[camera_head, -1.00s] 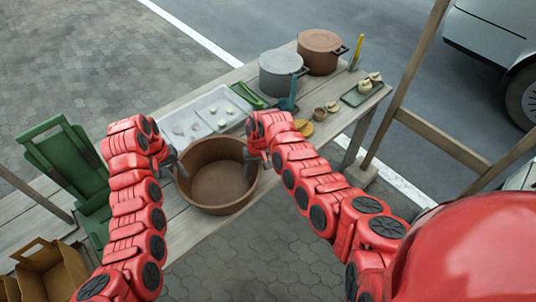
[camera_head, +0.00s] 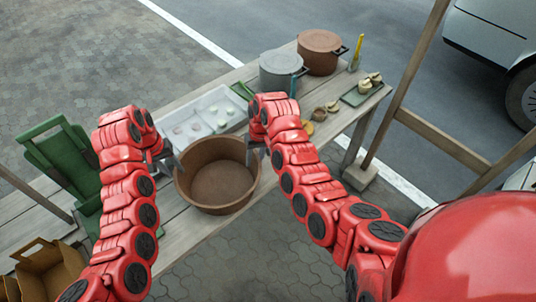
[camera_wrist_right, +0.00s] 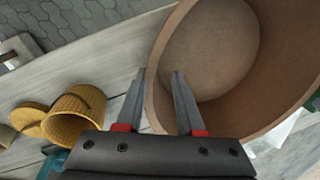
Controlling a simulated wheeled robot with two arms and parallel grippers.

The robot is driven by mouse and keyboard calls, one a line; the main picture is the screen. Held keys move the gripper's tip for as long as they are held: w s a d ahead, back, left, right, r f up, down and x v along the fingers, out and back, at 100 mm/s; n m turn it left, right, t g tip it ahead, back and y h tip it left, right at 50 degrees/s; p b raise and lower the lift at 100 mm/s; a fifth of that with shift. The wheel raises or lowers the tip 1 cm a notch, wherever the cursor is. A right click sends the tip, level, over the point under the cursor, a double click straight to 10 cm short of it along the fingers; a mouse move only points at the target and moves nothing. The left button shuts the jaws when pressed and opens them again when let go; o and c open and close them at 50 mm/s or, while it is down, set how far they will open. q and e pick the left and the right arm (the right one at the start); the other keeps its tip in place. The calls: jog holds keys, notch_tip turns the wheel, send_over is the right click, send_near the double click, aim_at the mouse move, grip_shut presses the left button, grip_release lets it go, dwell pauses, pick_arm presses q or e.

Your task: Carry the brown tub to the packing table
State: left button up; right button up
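The brown tub (camera_head: 222,181) stands upright and empty on the wooden table, near its front edge. In the right wrist view the tub (camera_wrist_right: 212,50) fills the upper right. My left gripper (camera_head: 174,164) is at the tub's left rim, its fingers apart; whether it touches the rim is unclear. My right gripper (camera_head: 257,155) is at the tub's right rim. In the right wrist view its fingers (camera_wrist_right: 157,75) are spread, one outside the wall and one over the inside, with the rim between them. The packing table cannot be identified for certain.
A pale tray (camera_head: 200,118), a grey pot (camera_head: 278,72) and a brown pot (camera_head: 319,52) stand behind the tub. A yellow woven cup (camera_wrist_right: 75,115) is near the right gripper.

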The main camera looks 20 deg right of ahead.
jog(key=r, duration=0.3)
jog(key=d+r, duration=0.1)
jog(key=r, duration=0.1)
jog(key=shift+r, duration=0.15)
